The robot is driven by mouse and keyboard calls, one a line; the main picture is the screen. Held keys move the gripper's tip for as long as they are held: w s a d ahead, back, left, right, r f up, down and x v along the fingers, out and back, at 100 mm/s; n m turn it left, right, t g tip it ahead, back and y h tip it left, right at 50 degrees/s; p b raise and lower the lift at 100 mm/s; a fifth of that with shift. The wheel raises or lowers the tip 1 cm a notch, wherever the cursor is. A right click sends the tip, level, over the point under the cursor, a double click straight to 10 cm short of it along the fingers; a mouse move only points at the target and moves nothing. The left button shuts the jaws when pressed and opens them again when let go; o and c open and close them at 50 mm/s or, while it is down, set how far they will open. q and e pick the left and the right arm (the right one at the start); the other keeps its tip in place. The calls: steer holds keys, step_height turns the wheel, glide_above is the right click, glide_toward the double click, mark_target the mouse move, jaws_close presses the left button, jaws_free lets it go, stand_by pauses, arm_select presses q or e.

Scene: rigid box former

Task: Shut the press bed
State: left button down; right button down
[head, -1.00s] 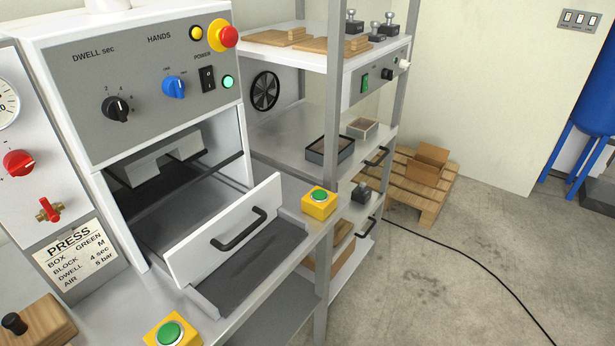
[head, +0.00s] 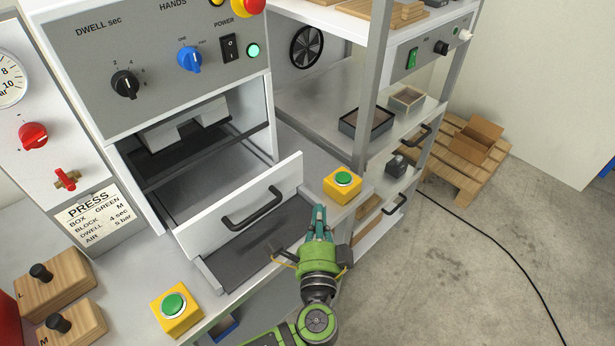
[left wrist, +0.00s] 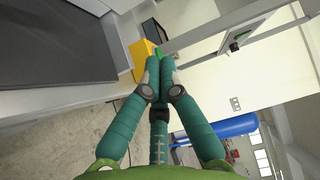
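The press bed (head: 240,213) is a drawer with a white front panel and a black bar handle (head: 252,205). It stands pulled out from the press opening, with a gap behind its front. My left gripper (head: 319,212) is in front and to the right of the handle, apart from it. Its teal fingers are together, with nothing between them. The left wrist view also shows the left gripper (left wrist: 160,62), its fingertips near a yellow button box (left wrist: 143,60). My right gripper is in neither view.
Yellow boxes with green buttons stand right (head: 342,184) and left (head: 176,307) of the bed. A dark mat (head: 262,245) lies before the bed front. Wooden blocks (head: 55,283) sit at left. A shelf rack (head: 395,110) and pallet (head: 465,165) stand at right.

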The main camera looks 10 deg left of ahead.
arm_select(q)
steer(key=w, duration=0.2)
steer(key=w+p, duration=0.1)
steer(key=w, duration=0.1)
steer(key=w+a, duration=0.1)
steer(key=w, duration=0.2)
steer(key=shift+f, duration=0.15)
steer(key=shift+w+a+p, duration=0.7)
steer(key=shift+a+p, duration=0.05)
steer(key=shift+a, duration=0.1)
steer(key=shift+w+a, duration=0.3)
steer(key=shift+a, duration=0.25)
steer(key=shift+w+a+f, duration=0.1)
steer(key=shift+w+a, duration=0.05)
steer(key=shift+w, duration=0.05)
